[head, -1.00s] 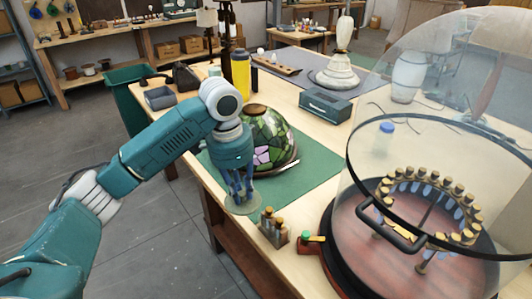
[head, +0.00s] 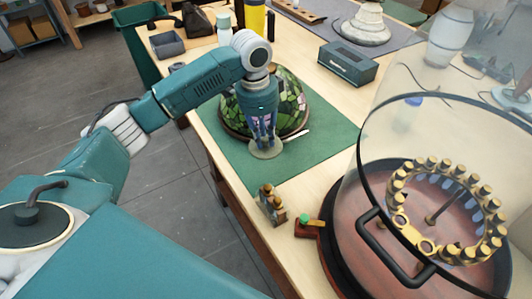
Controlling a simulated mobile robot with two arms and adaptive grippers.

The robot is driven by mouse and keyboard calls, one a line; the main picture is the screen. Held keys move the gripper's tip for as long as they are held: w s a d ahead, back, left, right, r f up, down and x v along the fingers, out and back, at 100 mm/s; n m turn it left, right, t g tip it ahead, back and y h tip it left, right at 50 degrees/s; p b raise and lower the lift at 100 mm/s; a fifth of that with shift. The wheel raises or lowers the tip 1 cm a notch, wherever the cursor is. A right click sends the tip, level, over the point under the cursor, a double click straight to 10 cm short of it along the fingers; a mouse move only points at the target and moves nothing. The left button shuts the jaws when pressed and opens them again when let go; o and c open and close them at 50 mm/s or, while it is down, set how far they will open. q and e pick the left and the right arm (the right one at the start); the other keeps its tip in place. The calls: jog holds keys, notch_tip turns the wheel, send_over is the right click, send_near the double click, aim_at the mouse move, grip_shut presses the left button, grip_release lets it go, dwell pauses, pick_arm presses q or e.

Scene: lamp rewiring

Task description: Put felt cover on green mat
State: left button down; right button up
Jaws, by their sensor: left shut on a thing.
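The green mat (head: 325,142) lies flat on the wooden workbench. A stained-glass lampshade (head: 292,108) in green and pink sits on its far left part, partly hidden by my left arm. My left gripper (head: 265,142) points down and is shut on a pale grey-green disc, the felt cover (head: 266,152). The felt cover is over the mat's left part, just in front of the lampshade. I cannot tell whether it touches the mat. My right gripper is not in view.
A small holder of bottles (head: 271,205) stands near the bench's front edge. A glass dome over a ring of gold-capped pieces (head: 440,210) fills the right. A teal box (head: 348,63) stands behind the mat. The mat's right part is clear.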

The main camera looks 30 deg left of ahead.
aim_at(265, 147)
pick_arm(q)
jog(key=f, duration=0.4)
jog(key=shift+w+f+p, duration=0.25)
jog(key=shift+f+p, duration=0.1)
jog(key=shift+p, duration=0.05)
notch_tip(265, 147, down, 4)
jog(key=shift+r+p, duration=0.1)
jog(key=shift+p, duration=0.2)
notch_tip(265, 147, down, 3)
jog(key=shift+w+f, duration=0.1)
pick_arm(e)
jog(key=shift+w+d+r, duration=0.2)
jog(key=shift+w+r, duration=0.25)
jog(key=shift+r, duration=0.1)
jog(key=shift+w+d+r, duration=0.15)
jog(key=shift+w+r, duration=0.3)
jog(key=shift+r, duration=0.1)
